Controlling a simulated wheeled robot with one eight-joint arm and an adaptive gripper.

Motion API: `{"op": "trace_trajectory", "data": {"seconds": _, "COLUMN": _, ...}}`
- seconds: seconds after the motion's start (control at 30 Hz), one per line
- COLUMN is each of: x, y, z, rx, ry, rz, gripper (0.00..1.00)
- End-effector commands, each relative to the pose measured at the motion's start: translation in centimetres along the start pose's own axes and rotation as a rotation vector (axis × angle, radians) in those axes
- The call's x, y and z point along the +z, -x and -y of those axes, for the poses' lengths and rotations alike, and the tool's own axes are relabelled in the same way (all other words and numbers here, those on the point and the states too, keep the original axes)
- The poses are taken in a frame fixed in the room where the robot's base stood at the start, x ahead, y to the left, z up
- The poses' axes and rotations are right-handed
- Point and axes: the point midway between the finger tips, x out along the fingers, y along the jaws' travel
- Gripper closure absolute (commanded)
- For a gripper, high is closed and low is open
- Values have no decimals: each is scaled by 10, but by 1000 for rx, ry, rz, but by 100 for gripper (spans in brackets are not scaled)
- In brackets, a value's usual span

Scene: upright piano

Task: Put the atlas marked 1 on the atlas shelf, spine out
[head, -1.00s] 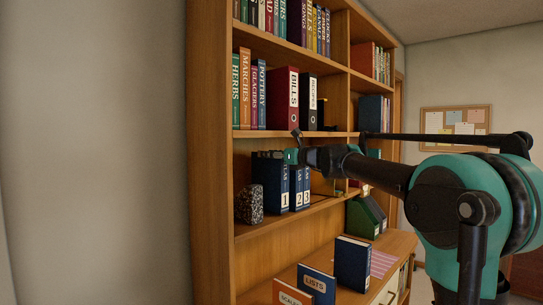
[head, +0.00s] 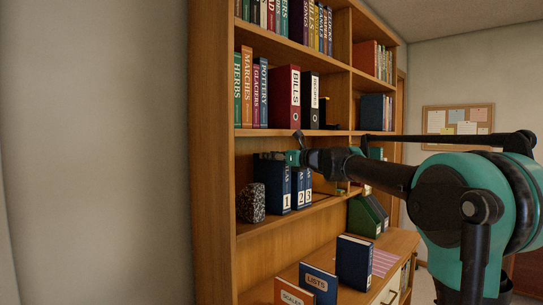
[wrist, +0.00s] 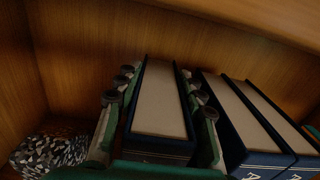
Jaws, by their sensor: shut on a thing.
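The atlas marked 1 (head: 286,200) is dark blue and stands upright on the shelf (head: 262,229), its numbered spine facing out. It is the leftmost of three matching atlases, beside the one marked 2 (head: 300,198) and the one marked 3 (head: 308,194). My gripper (head: 291,157) is at its top from above. In the wrist view my gripper (wrist: 154,112) has a finger on each side of this atlas (wrist: 160,98), shut on it. A gap with the right finger in it separates it from atlas 2 (wrist: 236,120). Its lower part is hidden in the wrist view.
A speckled stone block (head: 251,203) stands left of atlas 1; it also shows in the wrist view (wrist: 48,150). The shelf board above (head: 290,133) is close over my gripper. Books marked LISTS (head: 317,284) and SCALES (head: 292,292) stand below.

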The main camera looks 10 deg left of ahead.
Motion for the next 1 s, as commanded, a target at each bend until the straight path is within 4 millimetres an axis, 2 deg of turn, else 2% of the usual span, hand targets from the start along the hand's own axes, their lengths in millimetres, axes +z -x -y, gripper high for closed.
{"op": "trace_trajectory", "data": {"seconds": 0.17, "x": -3, "y": 0, "z": 0, "rx": 0, "ry": -1, "rz": 1, "gripper": 100}}
{"op": "trace_trajectory", "data": {"seconds": 0.2, "x": -3, "y": 0, "z": 0, "rx": 0, "ry": -1, "rz": 1, "gripper": 59}}
{"op": "trace_trajectory", "data": {"seconds": 0.37, "x": -3, "y": 0, "z": 0, "rx": 0, "ry": 0, "rz": 0, "gripper": 39}}
{"op": "trace_trajectory", "data": {"seconds": 0.77, "x": -3, "y": 5, "z": 0, "rx": -1, "ry": 0, "rz": 0, "gripper": 37}}
{"op": "trace_trajectory", "data": {"seconds": 0.87, "x": -3, "y": 17, "z": 1, "rx": -1, "ry": 0, "rz": 0, "gripper": 37}}
{"op": "trace_trajectory", "data": {"seconds": 1.0, "x": -3, "y": 45, "z": 1, "rx": -3, "ry": 0, "rz": 0, "gripper": 37}}
